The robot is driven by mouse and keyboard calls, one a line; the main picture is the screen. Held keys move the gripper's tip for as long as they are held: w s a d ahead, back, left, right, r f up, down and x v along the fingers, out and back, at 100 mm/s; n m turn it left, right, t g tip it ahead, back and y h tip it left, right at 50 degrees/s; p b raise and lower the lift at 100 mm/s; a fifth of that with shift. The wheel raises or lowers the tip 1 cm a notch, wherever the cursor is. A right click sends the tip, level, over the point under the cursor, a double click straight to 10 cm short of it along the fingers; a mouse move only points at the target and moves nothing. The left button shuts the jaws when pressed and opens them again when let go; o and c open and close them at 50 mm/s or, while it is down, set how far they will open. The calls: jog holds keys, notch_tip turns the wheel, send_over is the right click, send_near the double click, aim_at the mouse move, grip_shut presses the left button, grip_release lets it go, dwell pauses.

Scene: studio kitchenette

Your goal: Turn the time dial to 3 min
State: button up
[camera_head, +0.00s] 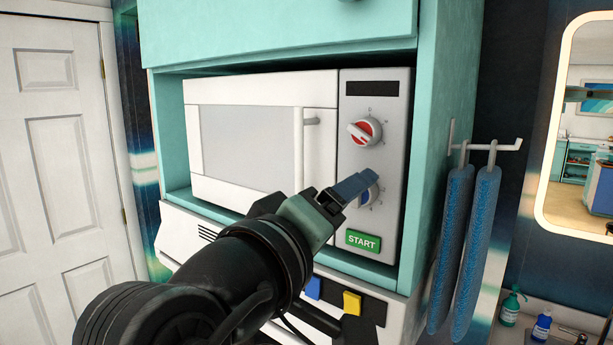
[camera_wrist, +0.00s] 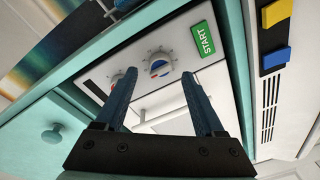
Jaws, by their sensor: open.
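The microwave's control panel (camera_head: 398,100) has two dials, one above the other. The upper dial (camera_head: 365,131) has a red face and a white grip bar. The lower dial (camera_head: 376,194) is blue and white and partly hidden behind my gripper (camera_head: 366,182). The lower dial also shows in the wrist view (camera_wrist: 159,64), ahead of and between my open fingertips (camera_wrist: 159,76). My fingers are empty; I cannot tell whether they touch the dial. The left finger partly covers the upper dial in the wrist view. The dial marks are too small to read.
The green START button (camera_head: 363,241) sits just below the lower dial. The microwave door (camera_head: 240,130) with its handle is left of the panel. A teal cabinet (camera_head: 436,150) surrounds the microwave. Blue towels (camera_head: 470,240) hang at right. Blue and yellow buttons (camera_head: 351,303) lie below.

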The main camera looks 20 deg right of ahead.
jog(key=shift+p+x, duration=0.35)
jog(key=shift+x, duration=1.05)
grip_shut()
